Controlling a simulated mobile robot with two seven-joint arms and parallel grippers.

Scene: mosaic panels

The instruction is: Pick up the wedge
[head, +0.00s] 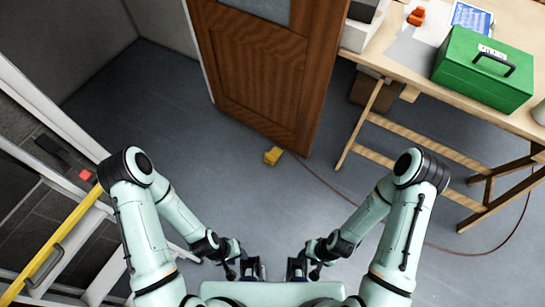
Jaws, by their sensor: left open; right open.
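A small yellow wedge (272,156) lies on the grey-blue floor, by the lower edge of the brown wooden door (262,68). I cannot tell whether it touches the door. My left gripper (247,268) and my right gripper (297,268) are both held low in front of my body, close to each other. Both are open, and I see nothing between their fingers. They are well short of the wedge, with bare floor between.
A wooden workbench (404,62) stands at the right, with a green toolbox (484,68) on it. A thin reddish cable (330,187) runs over the floor from near the wedge. At the left are a pale frame and a yellow bar (57,243). The middle floor is clear.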

